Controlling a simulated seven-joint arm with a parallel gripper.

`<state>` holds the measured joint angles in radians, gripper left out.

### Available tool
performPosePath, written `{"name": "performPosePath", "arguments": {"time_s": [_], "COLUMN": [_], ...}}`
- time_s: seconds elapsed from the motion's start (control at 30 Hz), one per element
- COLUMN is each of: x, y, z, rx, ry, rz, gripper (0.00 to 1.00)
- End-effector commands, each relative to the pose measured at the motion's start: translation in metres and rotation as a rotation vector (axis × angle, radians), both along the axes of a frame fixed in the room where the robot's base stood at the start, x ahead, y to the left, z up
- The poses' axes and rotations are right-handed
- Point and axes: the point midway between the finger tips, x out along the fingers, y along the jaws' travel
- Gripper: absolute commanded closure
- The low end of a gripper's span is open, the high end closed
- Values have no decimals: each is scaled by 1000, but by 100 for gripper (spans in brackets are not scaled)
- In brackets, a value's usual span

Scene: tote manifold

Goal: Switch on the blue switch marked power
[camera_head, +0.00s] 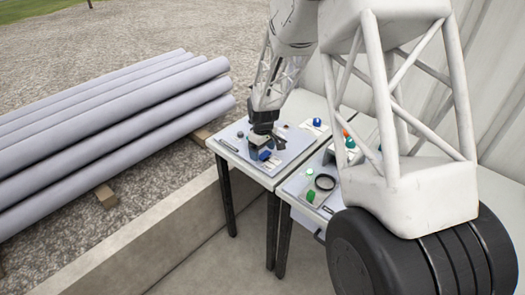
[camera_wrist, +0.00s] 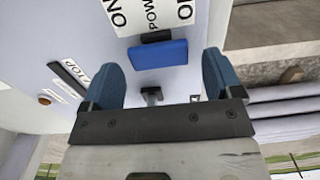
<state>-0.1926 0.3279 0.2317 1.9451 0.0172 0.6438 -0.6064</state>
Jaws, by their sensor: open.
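The blue switch (camera_wrist: 158,55) shows in the wrist view as a blue block on a dark mount, beside a white label (camera_wrist: 150,14) with the words POWER and ON. My gripper (camera_wrist: 162,72) is open, one blue fingertip on each side of the switch in the picture, with clear gaps. I cannot tell how far the tips are from the panel. In the head view my gripper (camera_head: 262,140) is low over the left table, and a blue part (camera_head: 265,155) shows just below it. The switch's on or off position is unclear.
The left table (camera_head: 228,143) also holds a dark bar and a round knob. A STOP label (camera_wrist: 78,78) is on the panel left of the gripper. Grey pipes (camera_head: 120,110) lie to the left.

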Motion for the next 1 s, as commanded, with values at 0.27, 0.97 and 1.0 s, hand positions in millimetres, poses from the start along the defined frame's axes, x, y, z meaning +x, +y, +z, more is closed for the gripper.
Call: {"name": "performPosePath", "arguments": {"time_s": [0.27,0.97,1.0], "x": [0,0,1], "y": [0,-2,-2], "z": [-4,-5,-5], "rx": [0,22,31], "ry": [0,25,37], "rz": [0,-2,-3], "gripper": [15,64,64]}}
